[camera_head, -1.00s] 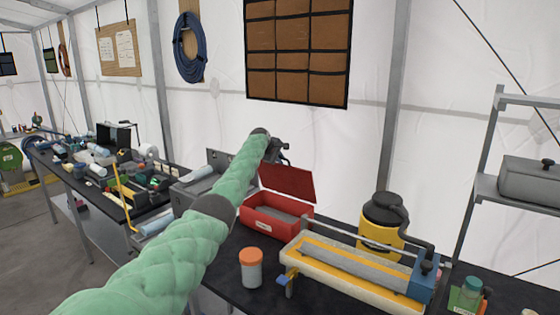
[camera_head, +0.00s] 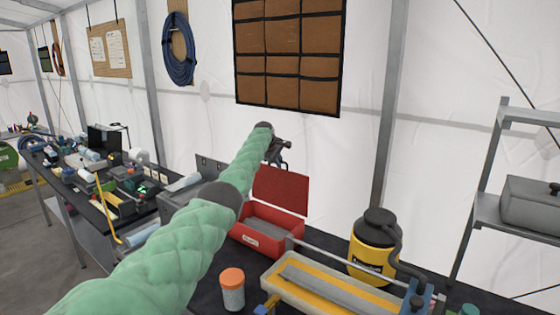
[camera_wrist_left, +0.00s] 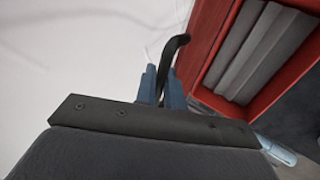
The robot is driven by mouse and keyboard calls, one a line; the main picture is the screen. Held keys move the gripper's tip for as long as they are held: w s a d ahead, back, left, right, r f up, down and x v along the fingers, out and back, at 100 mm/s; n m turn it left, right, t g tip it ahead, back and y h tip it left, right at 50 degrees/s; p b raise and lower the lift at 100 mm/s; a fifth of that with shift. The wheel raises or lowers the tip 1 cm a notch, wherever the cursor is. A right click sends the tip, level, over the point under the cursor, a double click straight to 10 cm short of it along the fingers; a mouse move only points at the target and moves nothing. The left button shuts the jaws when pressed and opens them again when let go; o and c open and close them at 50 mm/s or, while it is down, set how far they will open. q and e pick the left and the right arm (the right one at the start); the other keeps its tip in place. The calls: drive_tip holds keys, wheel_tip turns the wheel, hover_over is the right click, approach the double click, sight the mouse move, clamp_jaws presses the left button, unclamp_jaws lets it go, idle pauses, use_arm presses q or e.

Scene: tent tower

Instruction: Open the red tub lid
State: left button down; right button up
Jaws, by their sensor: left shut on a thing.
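The red tub (camera_head: 266,244) stands on the dark bench in the head view, with grey contents inside. Its red lid (camera_head: 280,190) stands raised along the back edge, so the tub is open. My left gripper (camera_head: 283,152) is just above and behind the lid's top edge. In the left wrist view, the blue-grey fingers (camera_wrist_left: 162,86) are shut around a dark curved strip (camera_wrist_left: 172,58); whether it joins the lid is unclear. The tub's red wall and grey contents (camera_wrist_left: 255,50) show to the right there. My right gripper is not in view.
An orange-capped jar (camera_head: 232,288) stands in front of the tub. A yellow tray tool (camera_head: 325,288) and a yellow-black canister (camera_head: 374,247) stand to the right. A grey case (camera_head: 182,188) sits behind my left arm. The tent wall is close behind.

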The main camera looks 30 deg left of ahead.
use_arm(q)
drive_tip(key=shift+f, duration=0.15)
drive_tip(key=c, duration=1.6)
unclamp_jaws()
drive_tip(key=shift+c, duration=0.2)
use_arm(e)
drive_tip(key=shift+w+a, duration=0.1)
use_arm(q)
drive_tip(key=shift+s, duration=0.15)
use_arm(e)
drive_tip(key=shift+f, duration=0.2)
